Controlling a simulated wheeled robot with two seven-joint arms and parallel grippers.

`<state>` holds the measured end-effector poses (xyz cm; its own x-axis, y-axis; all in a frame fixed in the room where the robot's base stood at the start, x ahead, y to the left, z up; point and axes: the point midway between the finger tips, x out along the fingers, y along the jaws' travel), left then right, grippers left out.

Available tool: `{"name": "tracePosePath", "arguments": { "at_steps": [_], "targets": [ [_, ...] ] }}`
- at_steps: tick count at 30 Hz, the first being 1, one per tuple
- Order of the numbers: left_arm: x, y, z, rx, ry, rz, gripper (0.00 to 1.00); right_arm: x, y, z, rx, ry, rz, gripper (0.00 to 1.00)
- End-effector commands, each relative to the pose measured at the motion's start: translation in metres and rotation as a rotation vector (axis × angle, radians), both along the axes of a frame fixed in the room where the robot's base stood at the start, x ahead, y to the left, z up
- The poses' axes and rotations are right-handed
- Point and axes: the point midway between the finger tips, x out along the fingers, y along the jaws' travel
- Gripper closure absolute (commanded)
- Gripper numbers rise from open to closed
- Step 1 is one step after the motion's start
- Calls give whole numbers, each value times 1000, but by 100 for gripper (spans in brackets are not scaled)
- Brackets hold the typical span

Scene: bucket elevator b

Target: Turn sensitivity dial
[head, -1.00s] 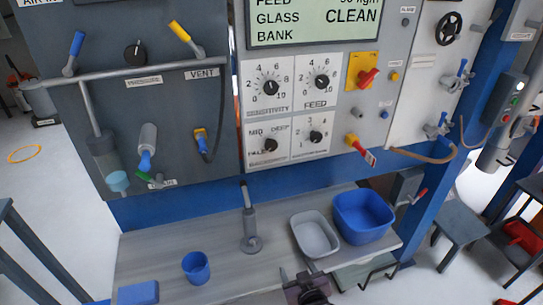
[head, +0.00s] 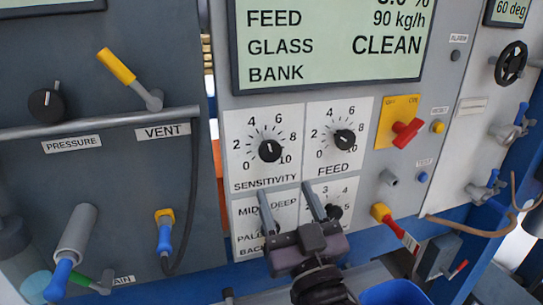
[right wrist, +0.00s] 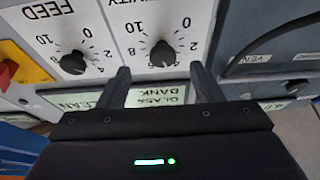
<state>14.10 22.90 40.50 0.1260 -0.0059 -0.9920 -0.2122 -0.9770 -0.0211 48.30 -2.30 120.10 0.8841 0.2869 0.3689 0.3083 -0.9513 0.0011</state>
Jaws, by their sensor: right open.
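The sensitivity dial (head: 270,150) is a round black knob on a white scale plate marked 0 to 10, below the display. My right gripper (head: 286,189) is open and empty, with its two fingers pointing up at the panel just below that dial. In the right wrist view the panel appears upside down. There the sensitivity dial (right wrist: 163,53) shows between and just beyond the two fingertips (right wrist: 160,70), apart from them. The gripper partly hides the lower dials in the head view. My left gripper is not in view.
The feed dial (head: 344,138) is close on the right of the sensitivity dial.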

Motion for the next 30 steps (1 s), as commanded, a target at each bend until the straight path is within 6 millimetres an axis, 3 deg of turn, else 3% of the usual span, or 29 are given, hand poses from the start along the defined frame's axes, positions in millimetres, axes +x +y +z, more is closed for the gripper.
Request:
{"name": "tracePosePath", "arguments": {
  "at_steps": [4, 9, 12, 16, 23, 28, 30],
  "targets": [
    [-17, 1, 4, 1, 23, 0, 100, 7, 2, 11, 6, -9, 0, 41],
    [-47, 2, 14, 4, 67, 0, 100, 32, 10, 23, 6, -10, 0, 41],
    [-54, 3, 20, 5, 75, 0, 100, 46, 15, 29, 7, -8, 1, 41],
    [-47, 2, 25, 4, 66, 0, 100, 59, 19, 33, 5, -8, 1, 41],
    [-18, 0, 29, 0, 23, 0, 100, 66, 21, 33, 6, -6, 1, 41],
    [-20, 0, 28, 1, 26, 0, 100, 66, 21, 33, 6, -6, 1, 42],
    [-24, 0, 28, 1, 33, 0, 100, 66, 21, 33, 6, -6, 1, 51]
  ]
}}
